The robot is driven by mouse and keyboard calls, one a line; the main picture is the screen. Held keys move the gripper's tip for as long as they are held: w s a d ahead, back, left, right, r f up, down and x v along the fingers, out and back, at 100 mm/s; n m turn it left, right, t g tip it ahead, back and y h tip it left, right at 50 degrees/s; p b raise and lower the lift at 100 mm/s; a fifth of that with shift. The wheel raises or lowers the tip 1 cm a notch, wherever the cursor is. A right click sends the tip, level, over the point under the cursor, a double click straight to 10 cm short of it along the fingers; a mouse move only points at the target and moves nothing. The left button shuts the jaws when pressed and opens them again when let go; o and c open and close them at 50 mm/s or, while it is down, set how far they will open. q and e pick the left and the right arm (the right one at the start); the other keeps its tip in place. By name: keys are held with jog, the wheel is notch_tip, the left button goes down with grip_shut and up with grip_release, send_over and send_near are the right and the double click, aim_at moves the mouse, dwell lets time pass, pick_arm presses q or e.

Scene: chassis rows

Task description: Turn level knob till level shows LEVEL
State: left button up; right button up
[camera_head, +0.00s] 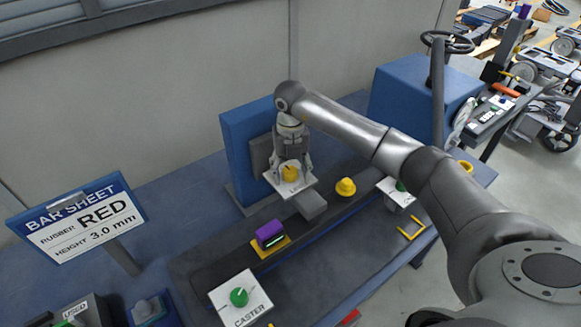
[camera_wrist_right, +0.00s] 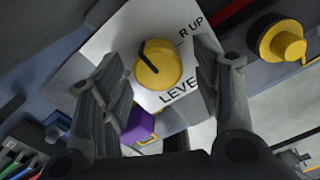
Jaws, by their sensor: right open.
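The level knob (camera_head: 290,173) is yellow and sits on a white plate in front of a blue upright block. My right gripper (camera_head: 290,163) is over this plate, with its fingers on either side of the knob. In the right wrist view, the knob (camera_wrist_right: 158,64) lies between the two open fingers, and its black pointer mark points to the upper left. The white plate (camera_wrist_right: 112,42) shows the letters "R UP" and "LEVE", the rest hidden by a finger. A purple level (camera_head: 270,234) with a small green-lit strip sits in a yellow bracket. Its reading is too small to read. My left gripper is out of view.
Another yellow knob (camera_head: 345,187) stands to the right on the dark rail. A white CASTER plate (camera_head: 232,312) with a green knob is at the front. A BAR SHEET sign (camera_head: 85,222) reads RED, 3.0 mm. A blue block (camera_head: 405,98) stands at the back right.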

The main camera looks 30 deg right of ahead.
jog(key=shift+w+f, duration=0.1)
jog(key=shift+c, duration=0.6)
jog(key=c, duration=0.9)
jog(key=shift+f+n+b, duration=0.1)
jog(key=shift+n+b, duration=1.2)
jog(key=shift+b, duration=0.05)
jog(key=shift+d+n+b, duration=0.1)
jog(key=shift+n+b, duration=1.05)
jog(key=shift+n, duration=0.45)
jog(key=shift+r, duration=0.2)
jog(key=o, duration=1)
